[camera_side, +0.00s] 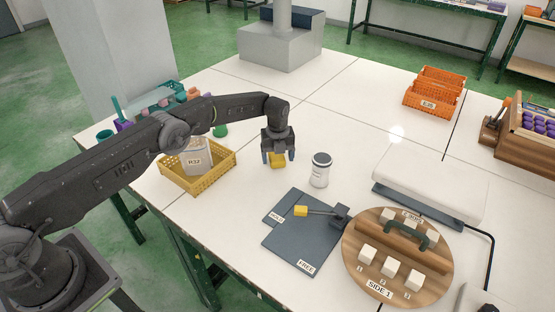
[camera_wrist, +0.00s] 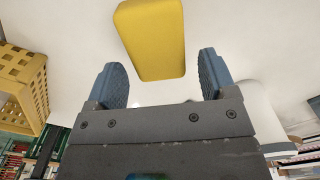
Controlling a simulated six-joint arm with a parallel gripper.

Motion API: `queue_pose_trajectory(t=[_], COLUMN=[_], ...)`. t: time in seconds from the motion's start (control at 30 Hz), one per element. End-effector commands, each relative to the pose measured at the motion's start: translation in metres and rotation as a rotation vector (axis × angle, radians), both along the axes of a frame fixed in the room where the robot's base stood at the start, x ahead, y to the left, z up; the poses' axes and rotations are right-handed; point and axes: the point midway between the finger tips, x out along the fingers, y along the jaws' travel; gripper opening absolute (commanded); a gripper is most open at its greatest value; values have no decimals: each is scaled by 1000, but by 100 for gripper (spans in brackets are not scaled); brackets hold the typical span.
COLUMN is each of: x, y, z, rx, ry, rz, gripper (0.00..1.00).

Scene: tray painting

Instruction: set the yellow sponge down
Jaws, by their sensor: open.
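The yellow sponge (camera_side: 277,161) is a small block on the white table, right at my gripper (camera_side: 278,156). In the wrist view the yellow sponge (camera_wrist: 152,40) lies between and beyond the two blue fingertips of my gripper (camera_wrist: 162,72). Gaps show on both sides, so the fingers are open and not pressed on it. The side view does not show clearly whether its underside touches the table.
A yellow basket (camera_side: 205,185) with a labelled box stands to the left. A white jar (camera_side: 320,170) is close on the right. A dark mat (camera_side: 285,245) with a yellow-tipped tool and a round wooden board (camera_side: 355,255) lie in front.

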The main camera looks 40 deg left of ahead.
Motion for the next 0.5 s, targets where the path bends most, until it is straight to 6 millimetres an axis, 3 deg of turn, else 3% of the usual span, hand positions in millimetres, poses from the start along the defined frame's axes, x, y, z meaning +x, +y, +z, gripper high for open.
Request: queue_pose_trajectory(t=[0.3,0.5], x=[1,0], y=[0,0], z=[69,97], rx=[0,-1], ry=[-3,-1], rz=[0,-1], gripper=[78,78])
